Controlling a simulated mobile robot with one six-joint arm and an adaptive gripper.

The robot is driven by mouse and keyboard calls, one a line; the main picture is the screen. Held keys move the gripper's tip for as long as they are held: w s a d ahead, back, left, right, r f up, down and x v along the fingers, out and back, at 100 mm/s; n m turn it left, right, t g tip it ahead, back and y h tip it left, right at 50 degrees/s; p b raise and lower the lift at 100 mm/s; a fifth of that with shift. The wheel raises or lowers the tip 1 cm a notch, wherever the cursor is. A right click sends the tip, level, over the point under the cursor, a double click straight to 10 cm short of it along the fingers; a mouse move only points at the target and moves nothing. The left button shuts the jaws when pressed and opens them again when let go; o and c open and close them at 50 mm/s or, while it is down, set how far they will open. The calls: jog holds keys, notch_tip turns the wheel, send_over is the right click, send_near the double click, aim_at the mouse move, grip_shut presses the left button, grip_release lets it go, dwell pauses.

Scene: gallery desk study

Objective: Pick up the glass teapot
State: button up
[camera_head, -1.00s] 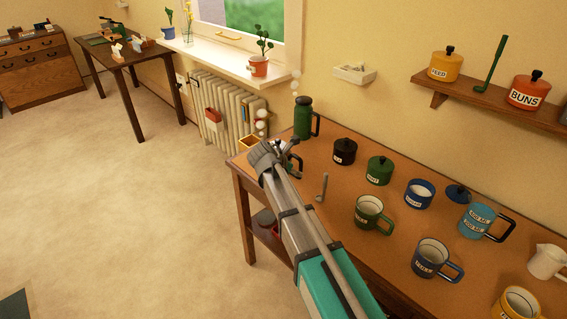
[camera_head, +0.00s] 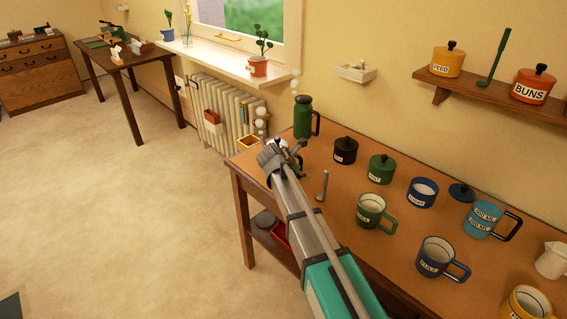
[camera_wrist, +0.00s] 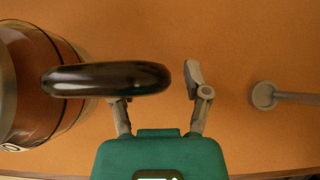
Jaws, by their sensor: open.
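The glass teapot (camera_wrist: 38,85) stands at the left edge of the wrist view, partly cut off. It is clear glass with a dark, glossy handle (camera_wrist: 105,79) reaching right. My gripper (camera_wrist: 152,78) is open by the handle. The handle covers the left fingertip in this view, and the right finger stands apart, just right of the handle's end. I cannot tell whether the handle touches the left finger. In the head view my gripper (camera_head: 285,150) is over the desk's far left corner and mostly hides the teapot.
A grey spoon-like tool (camera_wrist: 266,95) lies right of the gripper. On the desk (camera_head: 335,220) stand a green flask (camera_head: 303,118), a black pot (camera_head: 345,150), a green pot (camera_head: 381,168) and several mugs. A wall shelf (camera_head: 490,90) is at the upper right.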

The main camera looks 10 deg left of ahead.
dwell(0.4)
grip_shut()
